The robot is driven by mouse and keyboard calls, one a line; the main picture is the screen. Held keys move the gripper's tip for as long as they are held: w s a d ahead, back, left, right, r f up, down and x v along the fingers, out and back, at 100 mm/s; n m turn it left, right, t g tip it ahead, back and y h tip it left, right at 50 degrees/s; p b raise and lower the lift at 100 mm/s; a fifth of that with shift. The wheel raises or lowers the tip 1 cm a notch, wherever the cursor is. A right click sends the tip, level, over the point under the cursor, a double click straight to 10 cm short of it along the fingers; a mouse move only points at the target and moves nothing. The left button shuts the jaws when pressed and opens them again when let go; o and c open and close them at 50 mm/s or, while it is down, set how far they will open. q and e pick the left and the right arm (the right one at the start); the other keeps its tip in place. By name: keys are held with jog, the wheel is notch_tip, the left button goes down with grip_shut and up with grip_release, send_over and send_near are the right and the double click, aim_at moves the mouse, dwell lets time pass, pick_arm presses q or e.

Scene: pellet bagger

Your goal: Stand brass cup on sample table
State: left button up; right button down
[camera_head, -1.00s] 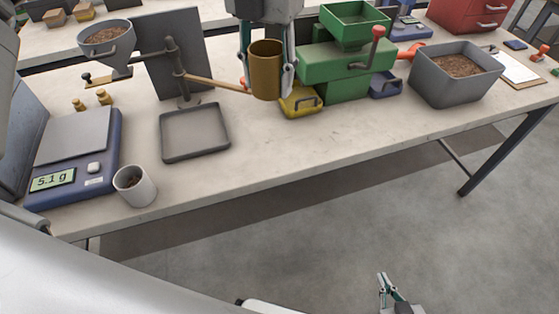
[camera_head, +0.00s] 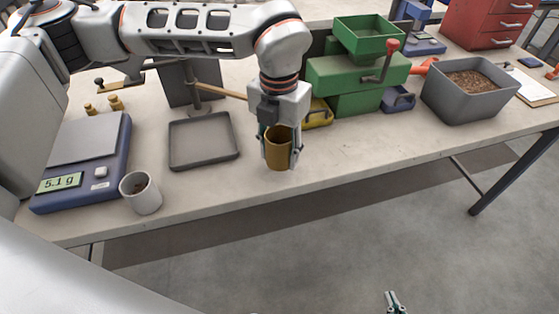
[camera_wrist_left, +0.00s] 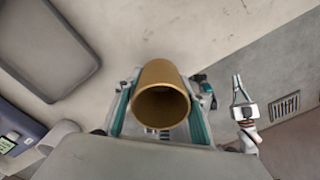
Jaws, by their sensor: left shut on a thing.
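The brass cup (camera_head: 279,152) is upright between the fingers of my left gripper (camera_head: 281,150), which is shut on it. It is over the front part of the sample table (camera_head: 340,152), right of the grey tray. I cannot tell whether its base touches the tabletop. In the left wrist view the brass cup (camera_wrist_left: 160,75) shows its open mouth towards the camera, with a finger on each side. My right gripper (camera_head: 395,302) is low over the floor, away from the table. Its finger opening is too small to judge.
A grey tray (camera_head: 235,140), a scale (camera_head: 118,160) reading 5.1 g and a small white cup (camera_head: 142,200) stand to the left. A green press (camera_head: 350,72), a yellow block (camera_head: 320,115) and a grey bin of pellets (camera_head: 468,105) stand to the right. The table front between is clear.

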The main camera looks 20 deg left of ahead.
aim_at(279, 163)
pick_arm(q)
jog(key=shift+f, duration=1.75)
jog(key=shift+f, duration=0.15)
jog(key=o, duration=1.1)
jog(key=shift+o, duration=0.2)
notch_tip(279, 163, up, 12)
jog(key=shift+r, duration=0.2)
